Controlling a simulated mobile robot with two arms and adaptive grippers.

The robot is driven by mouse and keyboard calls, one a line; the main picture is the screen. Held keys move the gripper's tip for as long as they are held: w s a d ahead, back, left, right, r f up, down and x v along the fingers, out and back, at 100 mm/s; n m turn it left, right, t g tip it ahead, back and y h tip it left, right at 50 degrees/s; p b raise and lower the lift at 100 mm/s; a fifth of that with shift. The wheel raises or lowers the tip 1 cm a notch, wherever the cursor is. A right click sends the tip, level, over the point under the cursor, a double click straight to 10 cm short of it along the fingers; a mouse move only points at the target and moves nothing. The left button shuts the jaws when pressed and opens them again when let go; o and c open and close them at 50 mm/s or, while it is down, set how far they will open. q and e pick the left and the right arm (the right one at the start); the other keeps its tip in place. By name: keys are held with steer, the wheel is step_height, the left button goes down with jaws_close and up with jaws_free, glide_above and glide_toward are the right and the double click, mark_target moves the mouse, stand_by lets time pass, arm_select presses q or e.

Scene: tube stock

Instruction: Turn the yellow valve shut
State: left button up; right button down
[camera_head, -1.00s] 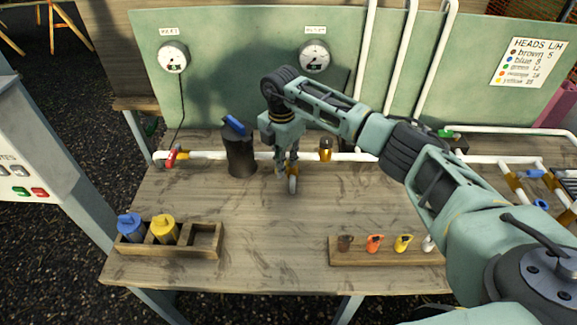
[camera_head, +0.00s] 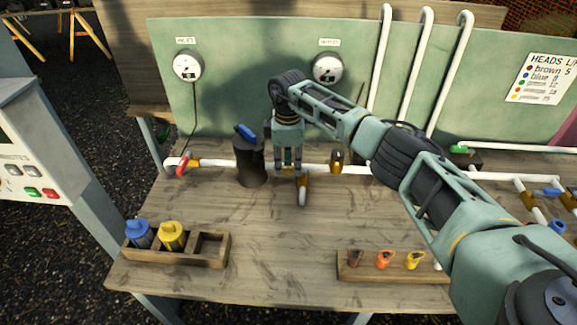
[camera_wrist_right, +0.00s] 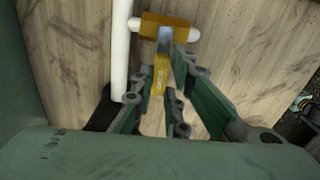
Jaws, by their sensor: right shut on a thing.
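The yellow valve's lever (camera_wrist_right: 160,78) shows in the right wrist view as a flat yellow handle between the two fingers. It joins a brass body (camera_wrist_right: 172,22) on a short white pipe. In the head view the brass body (camera_head: 302,181) sits at a white pipe stub, and the lever is hidden by my fingers. My right gripper (camera_head: 291,166) points down over it at the pipe line. In the right wrist view my right gripper (camera_wrist_right: 164,100) is shut on the lever. My left gripper is not in view.
A dark cylinder (camera_head: 250,168) with a blue lever stands just left of the gripper. A red-handled valve (camera_head: 183,164) and a brass fitting (camera_head: 337,161) are on the same pipe. A wooden tray (camera_head: 213,262) and rack (camera_head: 345,274) lie nearer. The table middle is clear.

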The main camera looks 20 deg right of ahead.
mark_target(288, 166)
steer(key=shift+w+d+r+m, duration=0.1)
steer(key=shift+w+m, duration=0.15)
steer(key=shift+m, duration=0.25)
steer(key=c, duration=1.7)
jaws_free()
step_height(288, 166, up, 12)
steer(key=shift+f, duration=0.1)
steer(key=shift+s, duration=0.1)
